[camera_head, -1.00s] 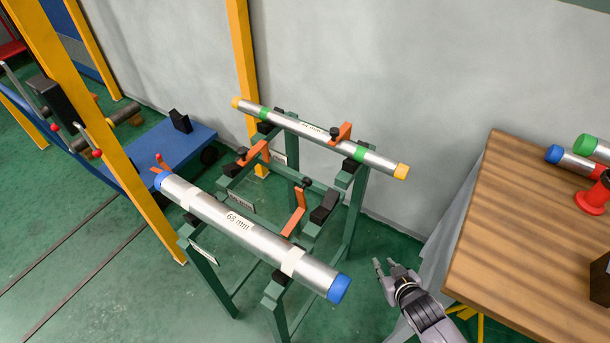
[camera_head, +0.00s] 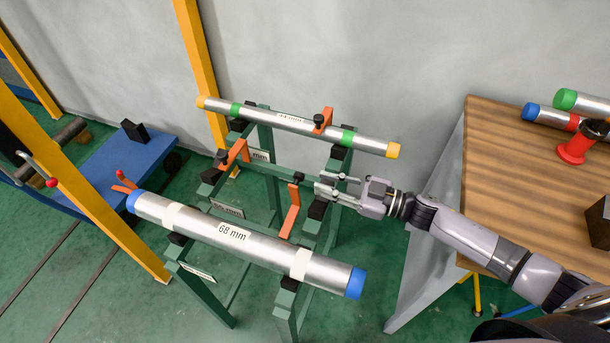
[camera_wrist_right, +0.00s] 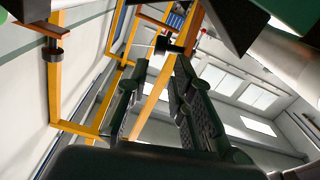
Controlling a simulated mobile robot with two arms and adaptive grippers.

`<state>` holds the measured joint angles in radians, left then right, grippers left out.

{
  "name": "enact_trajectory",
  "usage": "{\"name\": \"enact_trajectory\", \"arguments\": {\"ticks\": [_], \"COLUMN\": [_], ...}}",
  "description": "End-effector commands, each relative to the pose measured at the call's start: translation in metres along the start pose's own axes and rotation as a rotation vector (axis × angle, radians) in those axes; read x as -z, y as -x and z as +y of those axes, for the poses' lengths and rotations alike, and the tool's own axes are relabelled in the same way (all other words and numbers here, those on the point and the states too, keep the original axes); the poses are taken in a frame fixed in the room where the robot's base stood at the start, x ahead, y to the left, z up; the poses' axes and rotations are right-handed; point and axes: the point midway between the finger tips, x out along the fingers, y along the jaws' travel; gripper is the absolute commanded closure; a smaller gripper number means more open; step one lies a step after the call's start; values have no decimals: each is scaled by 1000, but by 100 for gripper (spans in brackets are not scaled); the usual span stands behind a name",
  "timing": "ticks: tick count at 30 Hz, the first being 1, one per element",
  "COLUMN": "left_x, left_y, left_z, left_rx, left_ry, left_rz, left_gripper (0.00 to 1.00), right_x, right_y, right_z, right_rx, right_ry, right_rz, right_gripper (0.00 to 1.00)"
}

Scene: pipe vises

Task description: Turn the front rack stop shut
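A green rack (camera_head: 270,170) carries a rear pipe (camera_head: 290,122) with yellow ends and a front pipe (camera_head: 235,238) with blue ends, labelled 68 mm. An orange front stop (camera_head: 291,210) with a black knob (camera_head: 298,177) sits between the pipes. Its arm points towards the front pipe, whose body hides part of the rack below. My right gripper (camera_head: 322,185) is just right of that knob, fingers apart, with no visible hold. The wrist view shows the same gripper (camera_wrist_right: 155,75) with a gap between its fingers. My left gripper is not in view.
Other orange stops stand at the rear pipe (camera_head: 322,121) and at the rack's left (camera_head: 235,153). A wooden table (camera_head: 500,160) with pipes and a red spool (camera_head: 576,146) is at the right. A yellow post (camera_head: 198,70) stands behind the rack.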

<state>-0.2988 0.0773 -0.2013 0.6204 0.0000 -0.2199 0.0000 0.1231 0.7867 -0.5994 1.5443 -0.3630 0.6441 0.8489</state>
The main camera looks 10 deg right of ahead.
Motion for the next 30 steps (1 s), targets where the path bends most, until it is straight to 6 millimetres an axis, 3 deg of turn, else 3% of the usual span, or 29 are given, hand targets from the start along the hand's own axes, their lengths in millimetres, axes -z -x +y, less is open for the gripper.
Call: {"name": "enact_trajectory", "arguments": {"ticks": [6,11,20,30], "left_x": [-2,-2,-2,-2], "left_y": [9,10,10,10], "left_z": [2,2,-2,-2], "left_rx": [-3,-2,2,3], "left_ry": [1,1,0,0], "left_rz": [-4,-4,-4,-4], "left_gripper": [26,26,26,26], "right_x": [3,1,0,0], "right_y": [-36,-49,-51,-51], "right_z": [1,1,1,1], "right_rx": [-2,-2,-3,-3], "right_ry": [2,1,1,1], "right_rz": [3,1,-1,0], "right_gripper": [78,78,78,100]}}
